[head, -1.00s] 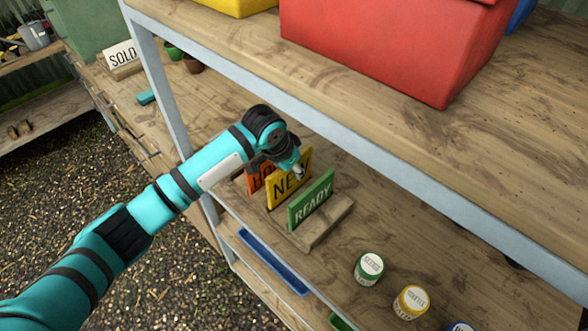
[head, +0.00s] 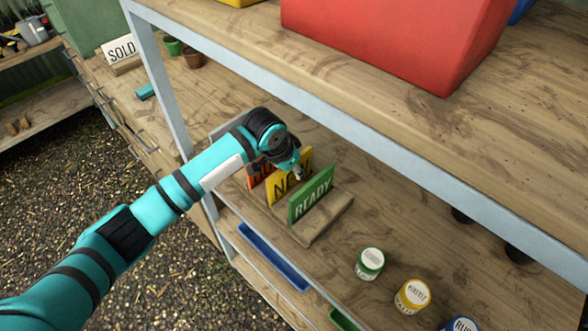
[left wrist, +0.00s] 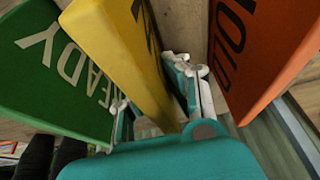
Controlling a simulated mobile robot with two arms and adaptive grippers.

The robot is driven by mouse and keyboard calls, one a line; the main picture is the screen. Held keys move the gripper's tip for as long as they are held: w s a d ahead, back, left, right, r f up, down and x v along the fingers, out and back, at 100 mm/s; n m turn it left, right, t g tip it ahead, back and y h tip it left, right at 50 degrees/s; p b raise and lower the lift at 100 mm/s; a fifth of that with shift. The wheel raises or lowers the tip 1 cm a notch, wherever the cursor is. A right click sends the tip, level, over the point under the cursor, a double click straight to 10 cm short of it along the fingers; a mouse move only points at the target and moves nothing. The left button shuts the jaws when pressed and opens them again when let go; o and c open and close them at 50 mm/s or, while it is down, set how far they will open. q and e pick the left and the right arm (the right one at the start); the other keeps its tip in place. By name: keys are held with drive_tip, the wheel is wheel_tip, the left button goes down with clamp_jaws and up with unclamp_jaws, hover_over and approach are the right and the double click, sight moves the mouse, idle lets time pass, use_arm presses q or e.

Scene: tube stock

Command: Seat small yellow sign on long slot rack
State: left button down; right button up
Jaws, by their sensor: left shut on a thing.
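The yellow sign (head: 277,190), lettered partly hidden "NEW", stands upright between the green READY sign (head: 311,194) and the orange sign (head: 255,174). The slot rack (head: 328,218) is a wooden block under the signs. My left gripper (head: 297,169) is shut on the yellow sign from above. In the left wrist view its fingers (left wrist: 155,98) lie on both sides of the yellow sign (left wrist: 112,45), with green at left and orange at right. The yellow sign's lower edge is hidden in the head view, so I cannot tell whether it is in a slot. My right gripper is out of view.
A shelf with a red bin (head: 400,40) overhangs behind the rack. A grey post (head: 165,90) stands left of it. Labelled cans (head: 370,264) stand at the lower right. A white SOLD sign (head: 120,50) stands on the bench at left.

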use_arm(q)
drive_tip(key=shift+f, duration=0.1)
drive_tip(key=c, duration=1.4)
unclamp_jaws()
drive_tip(key=shift+o, duration=0.7)
drive_tip(key=v, duration=1.2)
